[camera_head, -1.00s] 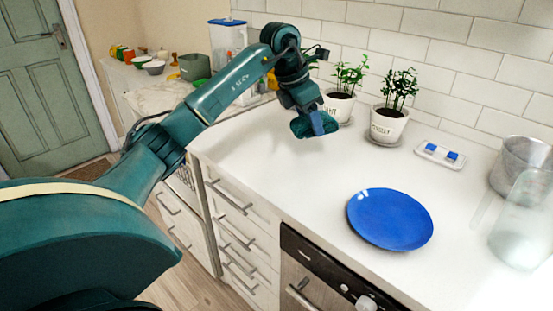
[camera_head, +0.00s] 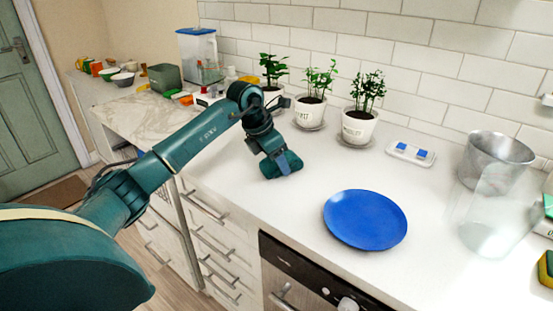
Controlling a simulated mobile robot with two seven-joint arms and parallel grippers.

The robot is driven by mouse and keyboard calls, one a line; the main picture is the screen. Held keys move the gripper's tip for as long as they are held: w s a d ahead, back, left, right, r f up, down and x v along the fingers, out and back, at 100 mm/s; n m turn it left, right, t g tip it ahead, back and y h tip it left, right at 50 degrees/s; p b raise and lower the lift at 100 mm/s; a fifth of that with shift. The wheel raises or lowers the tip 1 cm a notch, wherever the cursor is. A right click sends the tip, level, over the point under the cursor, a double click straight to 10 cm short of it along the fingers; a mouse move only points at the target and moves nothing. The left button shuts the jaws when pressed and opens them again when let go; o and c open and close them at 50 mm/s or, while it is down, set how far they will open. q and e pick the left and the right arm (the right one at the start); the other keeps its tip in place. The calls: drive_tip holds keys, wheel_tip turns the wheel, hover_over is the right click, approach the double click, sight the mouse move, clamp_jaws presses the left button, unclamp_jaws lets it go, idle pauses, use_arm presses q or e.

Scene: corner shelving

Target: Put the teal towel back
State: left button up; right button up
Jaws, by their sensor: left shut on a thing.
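My left gripper (camera_head: 284,160) comes in from the left over the white counter, pointing down. It is shut on a bunched teal towel (camera_head: 270,168), which shows at the fingertips. The towel is close to the counter top; I cannot tell whether it touches. The towel is partly hidden by the gripper. My right gripper is not in view.
A blue plate (camera_head: 365,219) lies on the counter to the right. Potted herbs (camera_head: 358,126) stand along the tiled wall behind. A white tray with blue pieces (camera_head: 411,153), a metal pot (camera_head: 495,160) and a clear glass vessel (camera_head: 490,225) stand right. The counter around the towel is clear.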

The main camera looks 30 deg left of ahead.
use_arm(q)
drive_tip(key=shift+f, duration=0.15)
drive_tip(key=o, duration=0.9)
drive_tip(key=shift+s+a+r, duration=0.1)
drive_tip(key=shift+r, duration=0.45)
drive_tip(key=v, duration=1.1)
drive_tip(key=shift+s+r, duration=0.1)
drive_tip(key=shift+s, duration=0.05)
